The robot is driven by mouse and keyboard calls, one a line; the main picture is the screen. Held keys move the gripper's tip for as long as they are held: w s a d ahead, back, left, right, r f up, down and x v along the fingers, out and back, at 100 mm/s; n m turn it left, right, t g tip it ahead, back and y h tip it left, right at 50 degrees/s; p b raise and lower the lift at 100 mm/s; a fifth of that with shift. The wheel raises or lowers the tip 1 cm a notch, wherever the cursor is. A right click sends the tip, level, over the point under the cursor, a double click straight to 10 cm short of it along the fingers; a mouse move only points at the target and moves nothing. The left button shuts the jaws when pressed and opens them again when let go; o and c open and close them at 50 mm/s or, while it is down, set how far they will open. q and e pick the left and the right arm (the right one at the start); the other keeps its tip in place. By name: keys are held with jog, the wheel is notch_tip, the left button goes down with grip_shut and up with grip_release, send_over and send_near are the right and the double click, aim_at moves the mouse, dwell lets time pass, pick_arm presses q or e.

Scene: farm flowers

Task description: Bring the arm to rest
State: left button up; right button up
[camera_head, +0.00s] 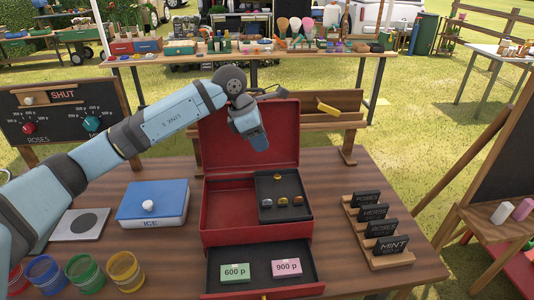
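My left arm reaches in from the left over the wooden table. Its wrist is in front of the raised lid of the red box (212,215). I see nothing held there. My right gripper is not in view. The red box stands open, with small coloured pieces on a dark tray (279,186) inside. Its front drawer (262,258) is pulled out and holds a green 600 p card (235,272) and a pink 900 p card (286,267).
Left of the box are a blue ICE box (165,198), a grey plate (62,226) and several coloured jars (126,270). On the right stands a wooden rack (362,240) with dark labels. A SHUT board (62,112) stands behind left. Table between box and rack is clear.

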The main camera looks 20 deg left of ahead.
pick_arm(q)
jog(key=shift+s+a+r, duration=0.15)
jog(key=shift+a+r, duration=0.05)
jog(key=shift+r, duration=0.45)
